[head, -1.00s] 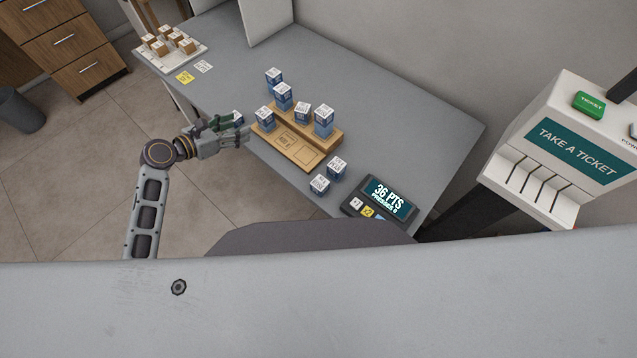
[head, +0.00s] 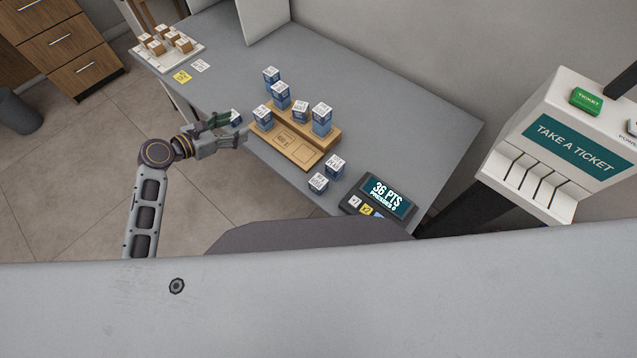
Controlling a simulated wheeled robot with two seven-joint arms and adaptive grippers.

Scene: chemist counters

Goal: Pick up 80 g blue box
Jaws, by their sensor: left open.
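Several blue boxes with white printed tops stand on the grey counter; the print is too small to tell which is the 80 g one. One small blue box (head: 236,117) is just behind my left gripper (head: 236,131), partly hidden by it. My left gripper is open and empty at the counter's front edge. Other blue boxes, a tall one (head: 322,120), a shorter one (head: 301,112) and another (head: 263,117), stand on or by a wooden stepped stand (head: 301,156). Two more (head: 271,79) (head: 281,97) are behind. My right gripper is not in view.
Two small blue boxes (head: 334,166) (head: 318,183) stand right of the stand, near a dark display (head: 388,196) reading 36 PTS. A white tray (head: 191,55) of brown boxes is at the far left. The counter's back right (head: 425,125) is clear.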

